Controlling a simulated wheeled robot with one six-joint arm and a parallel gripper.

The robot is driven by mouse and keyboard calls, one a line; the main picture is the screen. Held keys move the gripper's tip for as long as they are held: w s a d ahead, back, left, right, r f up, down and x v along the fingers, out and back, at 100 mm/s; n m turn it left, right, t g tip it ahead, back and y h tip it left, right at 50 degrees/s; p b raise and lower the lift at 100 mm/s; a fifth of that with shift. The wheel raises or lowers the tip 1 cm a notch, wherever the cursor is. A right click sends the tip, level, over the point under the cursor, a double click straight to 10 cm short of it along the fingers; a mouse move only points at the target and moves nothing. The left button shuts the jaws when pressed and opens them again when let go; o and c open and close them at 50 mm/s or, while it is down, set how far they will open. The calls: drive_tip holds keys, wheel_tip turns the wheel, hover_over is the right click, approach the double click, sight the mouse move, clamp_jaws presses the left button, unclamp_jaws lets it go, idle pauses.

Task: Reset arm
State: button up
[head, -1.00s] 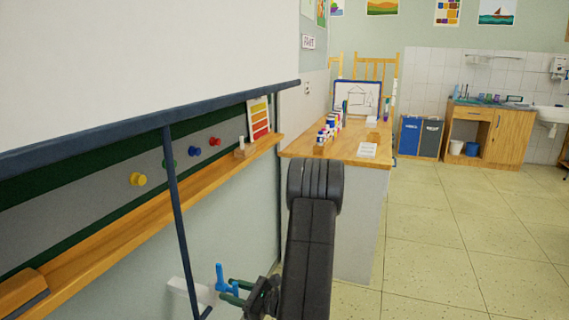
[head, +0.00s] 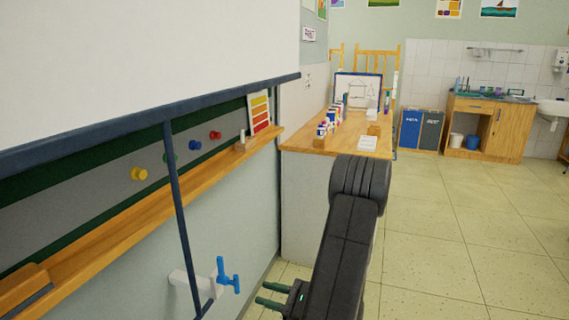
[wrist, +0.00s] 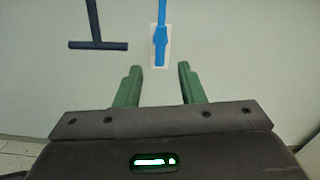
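My gripper (head: 270,297) shows at the bottom of the head view, beside my dark arm, with its green fingers apart. In the wrist view my gripper (wrist: 156,72) is open and empty, its fingertips spread toward the wall. A blue handle (head: 226,277) on a white wall mount (head: 182,281) is just left of and above my gripper in the head view. In the wrist view the blue handle (wrist: 160,45) lies beyond the gap between the fingers, apart from them.
A dark blue bar (head: 177,200) hangs from the white screen (head: 130,60) at the left. A wooden ledge (head: 130,227) runs along the wall below colored magnets. A wooden table (head: 310,143) with paint bottles stands ahead. The tiled floor (head: 450,240) at the right is clear.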

sight(232, 282)
drive_tip(key=x, duration=1)
drive_tip(key=shift+a+b, duration=0.25)
drive_tip(key=shift+b, duration=0.1)
drive_tip(key=shift+w+a+f+n+b, duration=0.2)
drive_tip(key=shift+a+n+b, duration=0.1)
drive_tip(key=shift+a+b, duration=0.1)
drive_tip(key=n+b, duration=0.3)
drive_tip(key=n, duration=0.1)
drive_tip(key=shift+d, duration=0.2)
drive_tip(key=shift+r+n+b, duration=0.15)
drive_tip(key=shift+n+b, duration=0.9)
drive_tip(key=shift+n, duration=0.65)
drive_tip(key=shift+s, duration=0.1)
